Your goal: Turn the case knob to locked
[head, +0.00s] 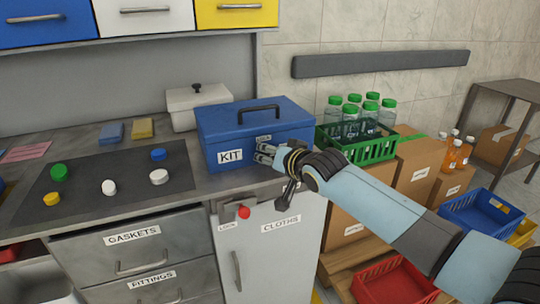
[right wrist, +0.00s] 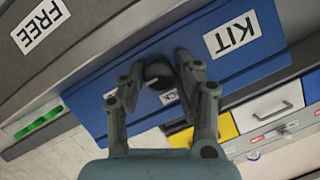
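The blue case (head: 255,122) labelled KIT stands closed on the counter, its black handle on top. Its front fills much of the right wrist view (right wrist: 245,75). A dark round knob (right wrist: 158,74) sits on that front. My right gripper (head: 266,156) is at the case front, right of the KIT label. In the right wrist view its fingers (right wrist: 160,70) are spread on both sides of the knob, with small gaps visible. A partly hidden label (right wrist: 110,99) ends in "CK"; another small plate is too small to read. The gripper hides the knob in the head view. My left gripper is not in view.
A dark mat (head: 120,185) with several coloured caps lies left of the case. A white box (head: 198,105) stands behind it. A green crate (head: 370,150) of bottles is at right. Below are drawers and a CLOTHS door (head: 280,255) with a red knob (head: 244,212).

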